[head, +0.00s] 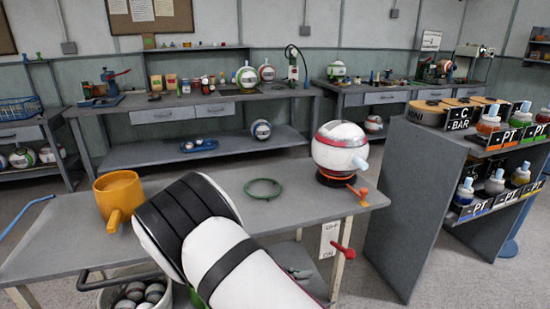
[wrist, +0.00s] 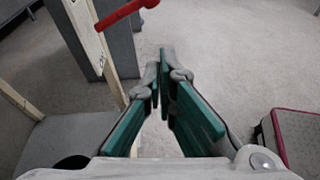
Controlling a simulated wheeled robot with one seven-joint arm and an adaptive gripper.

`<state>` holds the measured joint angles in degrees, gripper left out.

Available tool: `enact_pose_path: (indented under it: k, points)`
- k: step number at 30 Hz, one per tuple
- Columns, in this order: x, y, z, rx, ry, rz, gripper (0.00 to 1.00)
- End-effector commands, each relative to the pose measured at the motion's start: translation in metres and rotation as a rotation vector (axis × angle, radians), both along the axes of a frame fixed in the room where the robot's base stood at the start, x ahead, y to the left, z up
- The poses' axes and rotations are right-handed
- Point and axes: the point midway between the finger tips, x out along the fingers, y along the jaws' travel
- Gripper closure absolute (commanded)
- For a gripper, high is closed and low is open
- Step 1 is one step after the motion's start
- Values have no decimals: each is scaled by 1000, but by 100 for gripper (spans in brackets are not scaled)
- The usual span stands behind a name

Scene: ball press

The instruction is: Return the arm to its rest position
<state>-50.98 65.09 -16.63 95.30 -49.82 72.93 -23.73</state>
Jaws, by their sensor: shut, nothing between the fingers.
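My gripper (wrist: 160,72) shows in the wrist view with its two green-padded fingers converged at the tips, shut and empty. It points down over bare grey floor, beside the wooden leg of the workbench (wrist: 88,38). My white and black arm fills the lower middle of the head view, in front of the workbench (head: 290,213). My gripper is hidden in the head view.
The workbench bears a yellow mug (head: 120,192), a green ring (head: 263,188) and a white ball on a dark base (head: 340,147). A red lever (wrist: 125,12) juts out near my gripper. A grey shelf unit (head: 405,200) stands right. A bin of balls (head: 135,292) is below.

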Motion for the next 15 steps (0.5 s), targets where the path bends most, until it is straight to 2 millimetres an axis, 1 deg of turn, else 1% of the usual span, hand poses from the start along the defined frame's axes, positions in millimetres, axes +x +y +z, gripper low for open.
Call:
enact_pose_path:
  k: [1, 5, 6, 8, 9, 11, 15]
  points:
    - [-1, -6, 15, 37, -19, -43, 100]
    - [-13, -27, 54, 148, -74, -181, 100]
    - [-18, -33, 66, 185, -93, -226, 100]
    - [-26, -43, 84, 238, -121, -292, 100]
    - [-32, -49, 95, 272, -140, -336, 100]
    - [-41, -58, 113, 324, -168, -400, 100]
    - [-67, -79, 150, 442, -238, -547, 100]
